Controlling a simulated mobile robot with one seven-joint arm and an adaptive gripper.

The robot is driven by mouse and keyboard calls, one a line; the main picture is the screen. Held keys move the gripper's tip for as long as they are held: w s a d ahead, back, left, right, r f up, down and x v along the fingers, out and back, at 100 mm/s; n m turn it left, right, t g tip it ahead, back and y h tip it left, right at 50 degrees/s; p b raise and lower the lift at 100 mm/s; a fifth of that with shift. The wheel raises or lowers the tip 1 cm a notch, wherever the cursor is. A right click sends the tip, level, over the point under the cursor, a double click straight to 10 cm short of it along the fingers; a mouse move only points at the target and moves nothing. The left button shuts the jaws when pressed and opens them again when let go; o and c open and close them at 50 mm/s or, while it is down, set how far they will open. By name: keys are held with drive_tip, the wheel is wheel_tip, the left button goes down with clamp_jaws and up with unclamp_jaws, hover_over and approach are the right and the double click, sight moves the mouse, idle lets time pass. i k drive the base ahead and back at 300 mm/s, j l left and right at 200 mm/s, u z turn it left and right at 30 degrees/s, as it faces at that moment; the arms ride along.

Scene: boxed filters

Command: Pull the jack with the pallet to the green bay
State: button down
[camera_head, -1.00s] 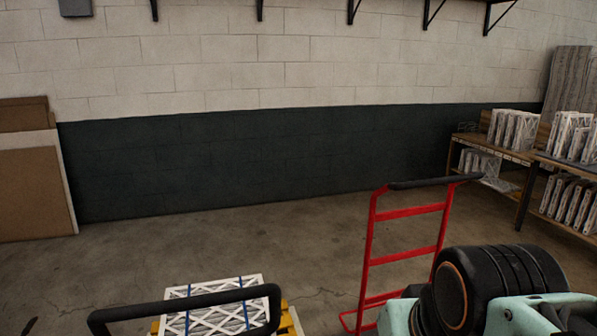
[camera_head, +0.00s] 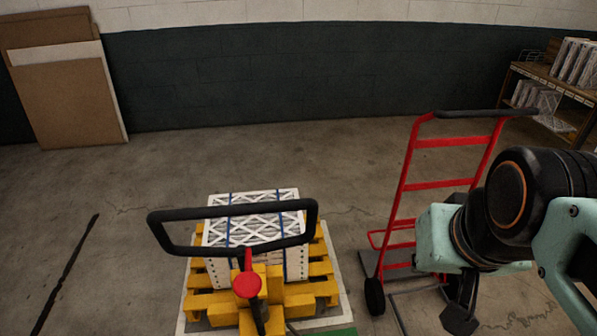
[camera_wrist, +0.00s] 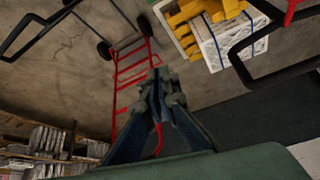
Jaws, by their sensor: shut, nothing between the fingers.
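The jack has a black loop handle (camera_head: 232,209) with a red part (camera_head: 247,285) below it, in the lower middle of the head view. The yellow pallet (camera_head: 320,270) sits at the jack and carries strapped white filters (camera_head: 216,272). In the wrist view the pallet (camera_wrist: 184,14) and handle (camera_wrist: 236,52) show at the upper right. A strip of green (camera_head: 338,331) shows on the floor at the bottom edge; the rest of it is out of view. My gripper (camera_head: 460,318) is shut and empty, right of the jack and apart from its handle; its fingers (camera_wrist: 158,84) also show in the wrist view.
A red hand truck (camera_head: 405,185) with a black grip stands right of the pallet, close to my arm. Brown boards (camera_head: 70,95) lean on the back wall at left. A shelf (camera_head: 550,85) with filters stands at back right. The floor at left is open, with a black line (camera_head: 70,265).

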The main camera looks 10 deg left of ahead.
sight(262, 319)
drive_tip(key=i+j+u, duration=0.4)
drive_tip(key=j+u, duration=0.35)
drive_tip(key=j, duration=0.15)
drive_tip(key=l+z, duration=0.15)
drive_tip(key=l, duration=0.2)
